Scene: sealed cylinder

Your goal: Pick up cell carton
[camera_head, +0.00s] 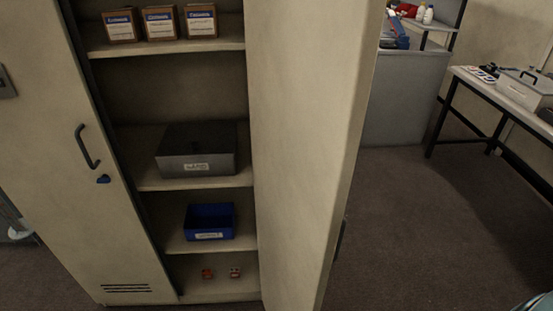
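I see no label that reads clearly as a cell carton. Two small red-orange boxes, the left one (207,273) and the right one (235,272), sit apart on the bottom shelf of an open cabinet. Three brown cartons with white and blue labels stand in a row on the top shelf: left (121,25), middle (160,23) and right (201,20). Their label text is too small to read. Neither of my grippers is in view.
A dark grey lidded box (196,153) and an open blue bin (209,222) occupy the shelves between. The right cabinet door (300,140) stands open; the left door (75,150) has a black handle. A table (490,90) stands right. Floor (430,240) between is clear.

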